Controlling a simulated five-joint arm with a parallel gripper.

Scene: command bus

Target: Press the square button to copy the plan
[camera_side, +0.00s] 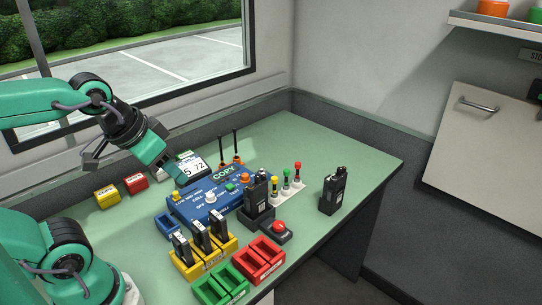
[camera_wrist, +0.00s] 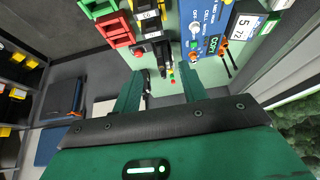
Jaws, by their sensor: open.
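The blue console (camera_side: 183,206) lies on the green desk, with a green COPY label (camera_side: 224,172) at its back edge. A small green button (camera_side: 231,187) that looks square sits on the console's top, between a white knob (camera_side: 210,198) and an orange knob (camera_side: 245,179). My gripper (camera_side: 168,168) is above and behind the console's left end, apart from the button. In the wrist view, its two green fingers (camera_wrist: 160,74) are spread and hold nothing.
A display reading 5 72 (camera_side: 192,168) stands behind the console, near my gripper. Black radios stand in a yellow rack (camera_side: 214,258) in front; another radio (camera_side: 333,190) stands to the right. A red push button (camera_side: 278,227) sits before the console.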

